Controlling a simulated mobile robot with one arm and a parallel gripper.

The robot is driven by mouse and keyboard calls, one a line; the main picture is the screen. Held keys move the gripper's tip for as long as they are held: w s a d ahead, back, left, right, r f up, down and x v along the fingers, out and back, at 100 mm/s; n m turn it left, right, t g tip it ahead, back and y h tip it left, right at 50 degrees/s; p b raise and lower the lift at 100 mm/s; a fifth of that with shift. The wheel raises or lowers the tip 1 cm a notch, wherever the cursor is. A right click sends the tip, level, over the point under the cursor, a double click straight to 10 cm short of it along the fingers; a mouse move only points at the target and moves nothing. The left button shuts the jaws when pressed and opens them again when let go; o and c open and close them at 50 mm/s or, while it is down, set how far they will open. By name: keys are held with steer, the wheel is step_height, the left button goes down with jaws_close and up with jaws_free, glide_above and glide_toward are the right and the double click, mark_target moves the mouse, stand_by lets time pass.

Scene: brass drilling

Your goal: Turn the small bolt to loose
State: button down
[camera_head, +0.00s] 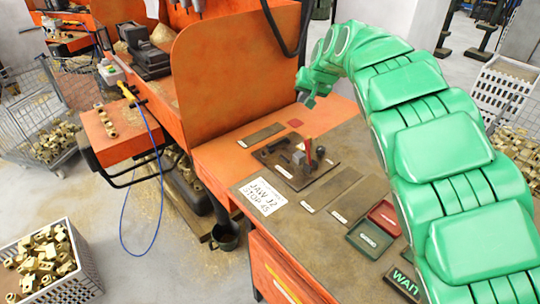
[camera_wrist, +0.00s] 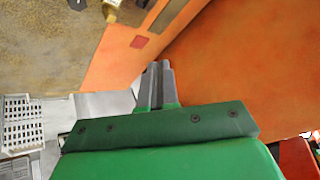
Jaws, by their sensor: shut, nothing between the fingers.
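My gripper (camera_head: 307,99) is at the end of my green arm, above the back of the orange bench and clear of the fixture. In the wrist view its two grey fingers (camera_wrist: 158,75) are together, with nothing between them. A dark base plate (camera_head: 276,162) on the bench carries a small grey and dark fixture (camera_head: 299,158) with a red upright part (camera_head: 308,147). The small bolt is too small to make out in either view. The gripper touches nothing that I can see.
A tall orange panel (camera_head: 232,75) stands behind the bench. Crates of brass parts (camera_head: 60,265) stand on the floor.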

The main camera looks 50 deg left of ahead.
steer(key=s+d+f+m+y, duration=0.2)
steer(key=s+d+f+m, duration=0.3)
steer(key=s+f+m, duration=0.45)
steer(key=shift+m, duration=0.85)
steer(key=f, duration=0.7)
steer(key=shift+s+a, duration=0.1)
steer(key=shift+s, duration=0.25)
glide_toward(265, 156)
steer(key=shift+w+a+f, duration=0.1)
steer(key=shift+w+f, duration=0.05)
steer(key=shift+f, duration=0.95)
steer(key=shift+w+f, duration=0.15)
steer(key=shift+f, duration=0.9)
steer(key=shift+w+a, duration=0.25)
steer(key=shift+a, duration=0.4)
steer(key=shift+w+a, duration=0.1)
steer(key=shift+a, duration=1.15)
